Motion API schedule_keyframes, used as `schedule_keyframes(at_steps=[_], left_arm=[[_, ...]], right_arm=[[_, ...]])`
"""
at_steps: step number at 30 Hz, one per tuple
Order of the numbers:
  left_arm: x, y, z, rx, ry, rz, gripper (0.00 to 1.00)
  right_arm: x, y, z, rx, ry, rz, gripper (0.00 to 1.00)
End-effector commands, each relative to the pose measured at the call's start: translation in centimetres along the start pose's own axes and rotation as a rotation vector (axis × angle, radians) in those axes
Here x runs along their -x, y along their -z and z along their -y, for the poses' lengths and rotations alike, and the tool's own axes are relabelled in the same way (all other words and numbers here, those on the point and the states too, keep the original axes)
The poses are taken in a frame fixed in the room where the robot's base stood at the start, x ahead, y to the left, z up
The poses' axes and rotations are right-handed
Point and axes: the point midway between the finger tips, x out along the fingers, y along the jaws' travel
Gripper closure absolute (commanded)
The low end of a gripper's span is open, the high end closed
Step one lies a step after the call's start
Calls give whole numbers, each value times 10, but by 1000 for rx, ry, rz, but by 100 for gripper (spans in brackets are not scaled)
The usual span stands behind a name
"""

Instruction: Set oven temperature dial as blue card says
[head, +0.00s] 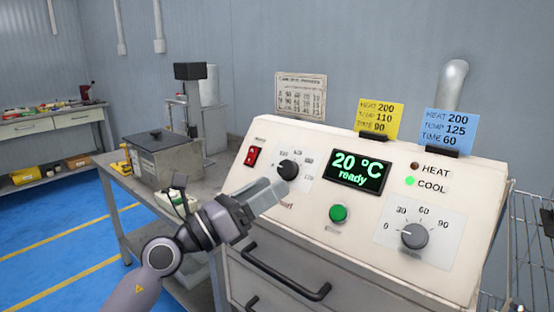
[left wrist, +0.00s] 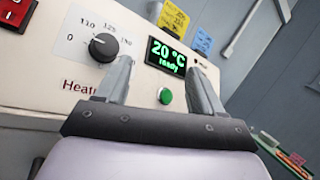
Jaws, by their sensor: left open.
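The blue card (head: 449,130) stands on top of the oven panel and reads HEAT 200, TEMP 125, TIME 60. The black temperature dial (head: 288,170) is on the sloped panel, left of the display; it also shows in the left wrist view (left wrist: 104,47). Its scale shows 0, 110, 125 and a higher number; its pale mark appears toward the 0 side. The display (head: 357,171) reads 20 °C, ready. My left gripper (head: 270,192) is open and empty, just below the dial in the head view. In the left wrist view the dial lies left of the fingers. My right gripper is out of view.
A yellow card (head: 380,118) stands beside the blue one. A green button (head: 338,213), a red switch (head: 252,156), HEAT and COOL lamps with COOL lit green (head: 410,181), and a grey timer dial (head: 414,236) share the panel. Drawer handles (head: 285,272) project below.

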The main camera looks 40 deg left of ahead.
Motion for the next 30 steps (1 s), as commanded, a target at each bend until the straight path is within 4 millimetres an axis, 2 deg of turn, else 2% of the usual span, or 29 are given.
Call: schedule_keyframes(at_steps=[3,9,14,24,30], left_arm=[[-5,-8,-23,-244,-60,-139,32],[-2,-14,-55,-443,-151,-281,32],[-7,-13,-63,-473,-170,-307,32],[-49,-2,-72,-469,-168,-305,32],[-64,3,-76,-471,-168,-304,32]], right_arm=[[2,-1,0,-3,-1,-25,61],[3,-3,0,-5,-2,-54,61],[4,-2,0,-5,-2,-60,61],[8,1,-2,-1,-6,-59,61],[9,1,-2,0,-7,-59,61]])
